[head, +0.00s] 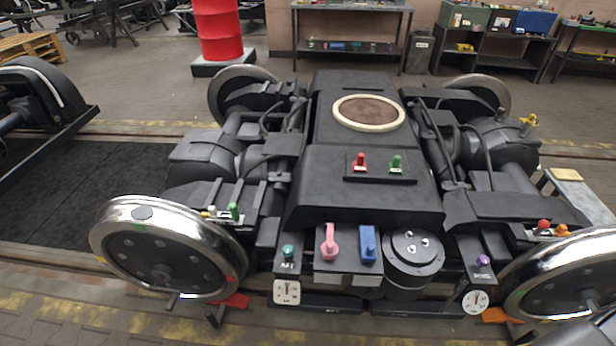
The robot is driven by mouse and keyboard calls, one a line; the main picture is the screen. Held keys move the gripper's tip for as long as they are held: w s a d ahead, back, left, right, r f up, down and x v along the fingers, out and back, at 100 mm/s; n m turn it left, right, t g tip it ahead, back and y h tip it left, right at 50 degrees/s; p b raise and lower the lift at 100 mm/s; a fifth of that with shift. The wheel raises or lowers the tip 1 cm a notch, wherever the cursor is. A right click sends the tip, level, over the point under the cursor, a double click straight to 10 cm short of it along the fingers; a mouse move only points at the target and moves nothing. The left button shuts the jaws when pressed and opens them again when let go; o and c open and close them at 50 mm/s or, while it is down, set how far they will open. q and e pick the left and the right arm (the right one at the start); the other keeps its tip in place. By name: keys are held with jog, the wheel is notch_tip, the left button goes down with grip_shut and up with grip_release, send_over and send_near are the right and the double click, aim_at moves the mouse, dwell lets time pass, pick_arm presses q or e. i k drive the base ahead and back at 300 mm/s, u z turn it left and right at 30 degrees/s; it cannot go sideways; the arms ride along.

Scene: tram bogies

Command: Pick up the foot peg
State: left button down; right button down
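I cannot tell for certain which part is the foot peg. A short grey bar (172,300) sticks out below the left front wheel (165,255). Neither of my grippers shows in this view.
Red chock-like pieces (235,300) lie by the left front wheel, orange ones (498,315) by the right. A grey shape, perhaps my arm, fills the bottom right corner. A red drum (218,30) and workbenches (350,8) stand behind. Floor at front left is clear.

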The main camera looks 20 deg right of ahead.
aim_at(359, 166)
jog(key=u, duration=2.45)
jog(key=k, duration=2.35)
jog(key=z, duration=1.55)
